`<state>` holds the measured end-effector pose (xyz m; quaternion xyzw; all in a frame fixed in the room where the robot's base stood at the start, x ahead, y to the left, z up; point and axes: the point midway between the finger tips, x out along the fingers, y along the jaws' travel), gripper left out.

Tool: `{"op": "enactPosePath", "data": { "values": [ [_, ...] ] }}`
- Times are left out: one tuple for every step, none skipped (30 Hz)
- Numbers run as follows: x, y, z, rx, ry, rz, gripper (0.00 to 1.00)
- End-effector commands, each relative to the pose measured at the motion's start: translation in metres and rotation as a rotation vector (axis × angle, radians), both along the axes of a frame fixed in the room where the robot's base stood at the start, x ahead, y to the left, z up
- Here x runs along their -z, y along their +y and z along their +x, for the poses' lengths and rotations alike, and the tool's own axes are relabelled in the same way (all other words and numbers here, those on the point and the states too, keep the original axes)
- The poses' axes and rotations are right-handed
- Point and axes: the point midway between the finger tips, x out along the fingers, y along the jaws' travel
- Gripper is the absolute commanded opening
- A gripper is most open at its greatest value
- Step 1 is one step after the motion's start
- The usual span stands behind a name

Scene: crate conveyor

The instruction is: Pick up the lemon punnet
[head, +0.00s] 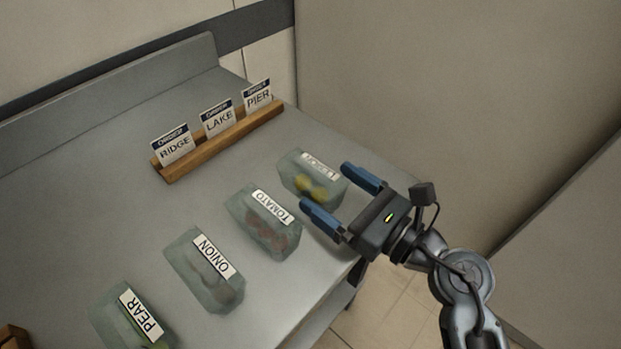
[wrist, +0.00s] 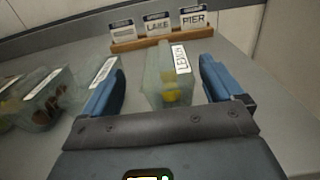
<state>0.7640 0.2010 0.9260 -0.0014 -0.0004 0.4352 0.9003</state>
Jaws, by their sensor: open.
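The lemon punnet (head: 302,171) is a translucent greenish box with yellow fruit inside and a white label reading LEMON. It stands on the grey table at the right end of a row of punnets. My gripper (head: 331,186) is open, with its blue fingers pointing toward the punnet from the right. In the wrist view the lemon punnet (wrist: 156,82) shows between and ahead of the two fingers of my gripper (wrist: 160,85). I cannot tell whether the fingers touch it. Nothing is held.
Tomato (head: 262,228), onion (head: 205,275) and pear (head: 122,318) punnets stand in a row to the left on the table (head: 95,215). A wooden rack (head: 222,140) with RIDGE, LAKE and PIER cards stands behind. The table's edge lies below my gripper.

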Motion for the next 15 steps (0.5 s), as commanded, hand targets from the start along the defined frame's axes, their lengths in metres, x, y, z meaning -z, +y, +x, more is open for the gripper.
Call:
{"op": "enactPosePath", "data": {
  "values": [
    [-0.001,0.003,0.004,0.000,0.001,0.001,0.94],
    [-0.002,0.005,0.006,0.001,0.001,0.001,0.94],
    [-0.003,0.008,0.010,0.001,0.000,0.001,0.94],
    [-0.004,0.011,0.014,0.000,0.000,0.001,0.94],
    [-0.005,0.014,0.018,0.000,0.001,0.002,0.94],
    [-0.006,0.018,0.023,0.000,0.000,0.001,0.94],
    [-0.006,0.021,0.026,0.000,0.000,0.001,0.94],
    [-0.005,0.024,0.028,0.000,0.001,0.002,0.94],
    [-0.004,0.029,0.031,-0.001,0.002,0.001,0.94],
    [-0.004,0.031,0.033,-0.001,0.002,0.001,0.94],
    [-0.004,0.033,0.034,-0.001,0.002,0.001,0.94],
    [-0.004,0.035,0.036,0.000,0.002,0.001,0.94],
    [-0.003,0.036,0.037,0.001,0.002,0.001,0.94],
    [-0.003,0.036,0.037,0.002,0.002,0.001,0.94],
    [-0.003,0.036,0.038,0.002,0.002,0.001,0.94]
  ]
}}
